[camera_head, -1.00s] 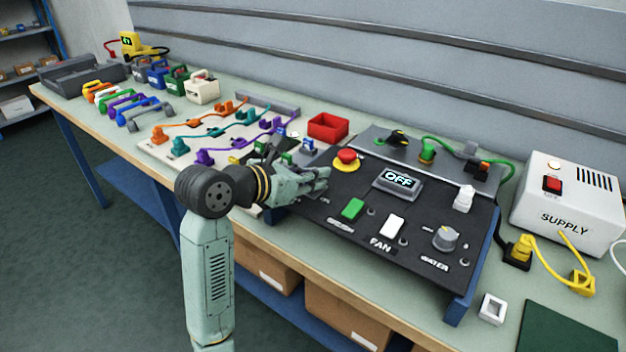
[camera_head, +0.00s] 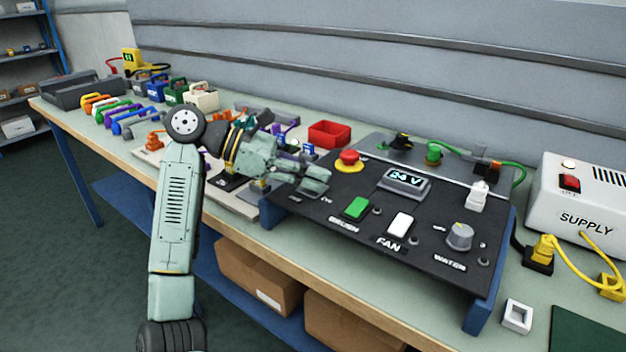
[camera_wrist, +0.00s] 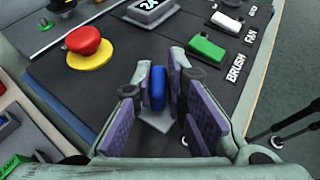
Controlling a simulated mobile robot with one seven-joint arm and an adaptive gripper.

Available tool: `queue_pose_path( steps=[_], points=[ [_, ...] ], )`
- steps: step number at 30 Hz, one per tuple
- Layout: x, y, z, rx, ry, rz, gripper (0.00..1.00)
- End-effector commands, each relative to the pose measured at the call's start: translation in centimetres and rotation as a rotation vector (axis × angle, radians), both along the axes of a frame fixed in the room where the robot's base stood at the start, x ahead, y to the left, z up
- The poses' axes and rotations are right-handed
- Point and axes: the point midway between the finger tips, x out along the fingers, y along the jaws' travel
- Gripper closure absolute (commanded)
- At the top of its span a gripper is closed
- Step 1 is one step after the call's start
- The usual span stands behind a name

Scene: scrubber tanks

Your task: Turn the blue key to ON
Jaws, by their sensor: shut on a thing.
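The blue key (camera_wrist: 157,88) stands upright between the purple-padded fingers in the wrist view, on a small grey plate on the black control panel (camera_head: 345,210). My gripper (camera_wrist: 160,98) is shut on it. In the head view my gripper (camera_head: 318,180) is at the panel's left end and hides the key. The panel display (camera_head: 404,180) is lit and reads 24 V. The key's position marks are not readable.
A red mushroom button (camera_head: 350,157) on a yellow ring is just beyond my gripper. The green switch (camera_head: 356,208), white switch (camera_head: 401,225) and grey knob (camera_head: 459,236) are to the right. A red bin (camera_head: 328,133) stands behind.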

Motion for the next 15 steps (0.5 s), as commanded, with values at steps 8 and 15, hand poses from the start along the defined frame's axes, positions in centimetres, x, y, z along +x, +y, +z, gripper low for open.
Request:
queue_pose_path(
  steps=[8, 15],
  points=[
    [0.34, 0.12, 0.23, -0.005, -0.004, -0.067, 1.0],
    [0.29, 0.13, 0.25, -0.005, -0.003, -0.083, 1.0]
  ],
)
